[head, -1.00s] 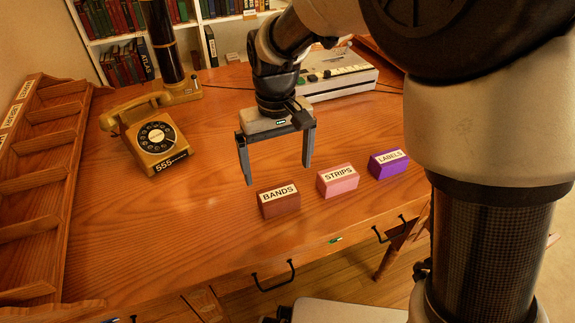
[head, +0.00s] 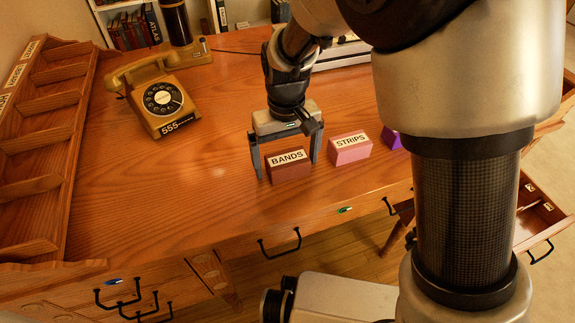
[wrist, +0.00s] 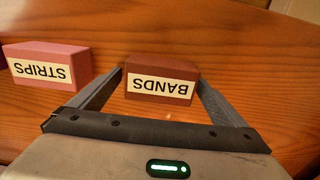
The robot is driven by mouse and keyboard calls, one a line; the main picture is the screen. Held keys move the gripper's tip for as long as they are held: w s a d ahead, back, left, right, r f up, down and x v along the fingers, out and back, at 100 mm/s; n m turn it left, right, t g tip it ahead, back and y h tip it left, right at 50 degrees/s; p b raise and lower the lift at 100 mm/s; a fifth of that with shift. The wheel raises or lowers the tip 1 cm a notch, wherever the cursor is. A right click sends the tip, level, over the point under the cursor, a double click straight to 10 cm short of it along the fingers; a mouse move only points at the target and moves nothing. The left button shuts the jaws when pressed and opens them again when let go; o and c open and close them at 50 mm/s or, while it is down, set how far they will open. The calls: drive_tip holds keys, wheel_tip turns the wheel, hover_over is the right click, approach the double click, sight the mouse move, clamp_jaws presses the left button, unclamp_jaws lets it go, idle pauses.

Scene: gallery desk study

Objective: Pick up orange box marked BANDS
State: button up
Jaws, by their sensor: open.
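The box marked BANDS (head: 289,170) stands on the desk near its front edge; it looks brownish red rather than orange. My gripper (head: 290,170) is open, low over the desk, with one finger on each side of this box. In the wrist view the BANDS box (wrist: 160,72) sits between the far ends of my two fingers, its label upside down. Small gaps seem to show beside it; I cannot tell whether a finger touches it.
A pink box marked STRIPS (head: 350,150) stands close to the right of my gripper. A purple box (head: 391,138) is partly hidden by my arm. A yellow telephone (head: 160,95) and a wooden rack (head: 50,130) are at left. The desk's left middle is clear.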

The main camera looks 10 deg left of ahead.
drive_tip(key=c, duration=1.2)
